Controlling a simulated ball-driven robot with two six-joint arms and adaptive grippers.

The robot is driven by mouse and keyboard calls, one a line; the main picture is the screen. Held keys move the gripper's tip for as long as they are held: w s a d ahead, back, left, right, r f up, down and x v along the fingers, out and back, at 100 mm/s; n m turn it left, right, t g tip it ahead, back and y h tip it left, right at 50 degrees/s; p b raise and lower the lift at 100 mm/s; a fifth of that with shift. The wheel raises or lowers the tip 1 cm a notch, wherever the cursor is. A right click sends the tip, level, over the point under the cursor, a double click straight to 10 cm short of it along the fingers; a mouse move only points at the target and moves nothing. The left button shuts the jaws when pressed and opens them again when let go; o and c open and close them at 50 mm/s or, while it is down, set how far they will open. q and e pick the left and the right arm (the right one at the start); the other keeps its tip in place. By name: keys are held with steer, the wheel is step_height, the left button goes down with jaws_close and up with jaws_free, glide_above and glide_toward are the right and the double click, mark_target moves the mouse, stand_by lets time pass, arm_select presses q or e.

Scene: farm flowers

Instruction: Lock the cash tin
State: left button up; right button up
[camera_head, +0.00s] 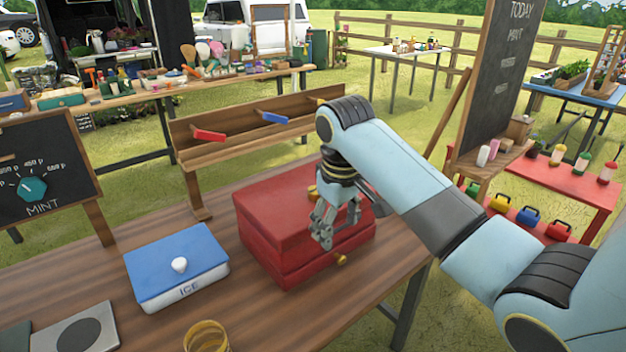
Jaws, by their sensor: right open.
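A red box (272,208), which looks like the cash tin, stands on the wooden table with its lid down. A small gold knob (342,260) is on its front face, low and toward the right. A second gold piece (312,192) shows at the top, partly hidden behind my right gripper. My right gripper (324,238) points down at the right part of the tin, in front of its lid and front face, fingers apart and empty. I cannot tell whether the fingers touch the tin. My left gripper is not in view.
A white ICE box with a blue lid (177,258) stands left of the tin. A gold ring-like cup (206,337) is at the front edge. A wooden rack (250,135) with red and blue levers stands behind. A MINT dial board (40,175) is at left.

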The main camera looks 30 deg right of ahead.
steer(key=w+d+r+g+y, duration=0.1)
steer(key=w+d+r, duration=0.2)
steer(key=w+r, duration=0.9)
steer(key=f, duration=1.1)
steer(key=shift+s, duration=0.2)
steer(key=c, duration=1.2)
steer(key=shift+o, duration=0.2)
steer(key=shift+p, duration=0.3)
